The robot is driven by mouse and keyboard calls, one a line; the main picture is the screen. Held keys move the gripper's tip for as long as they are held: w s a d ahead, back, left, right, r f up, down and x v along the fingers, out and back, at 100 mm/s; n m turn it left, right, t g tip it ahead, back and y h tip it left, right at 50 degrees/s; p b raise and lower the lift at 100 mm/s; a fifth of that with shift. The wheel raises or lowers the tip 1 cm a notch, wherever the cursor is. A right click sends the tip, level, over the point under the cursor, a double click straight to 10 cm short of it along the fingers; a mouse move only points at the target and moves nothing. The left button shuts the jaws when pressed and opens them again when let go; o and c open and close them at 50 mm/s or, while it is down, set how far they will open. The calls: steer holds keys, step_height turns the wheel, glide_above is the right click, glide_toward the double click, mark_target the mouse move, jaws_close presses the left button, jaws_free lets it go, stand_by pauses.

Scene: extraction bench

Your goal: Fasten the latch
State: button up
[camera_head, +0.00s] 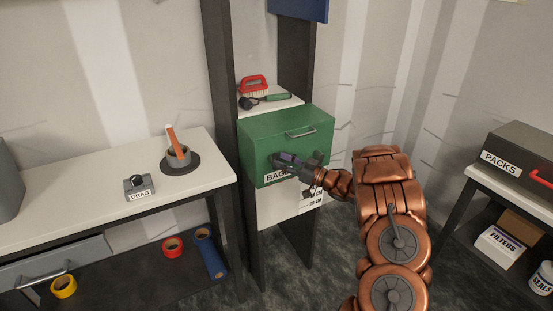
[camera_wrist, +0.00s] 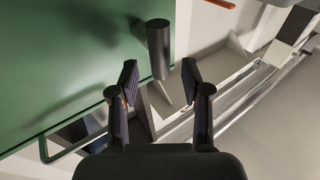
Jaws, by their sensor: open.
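A green box (camera_head: 287,138) stands on the narrow stand between two dark posts. My gripper (camera_head: 284,160) is at the box's front. In the wrist view the green panel (camera_wrist: 70,60) fills the left, and a dark cylindrical peg (camera_wrist: 158,48), which looks like the latch's grip, stands out beside its edge. The open fingers (camera_wrist: 159,76) lie on either side of the peg's lower end, with gaps on both sides. Whether the latch is fastened cannot be told.
A white bench (camera_head: 90,205) with a "DRAG" knob is at left. A grey "PACKS" case (camera_head: 520,155) sits at right.

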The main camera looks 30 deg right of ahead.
steer(key=v, duration=0.9)
stand_by(0.3)
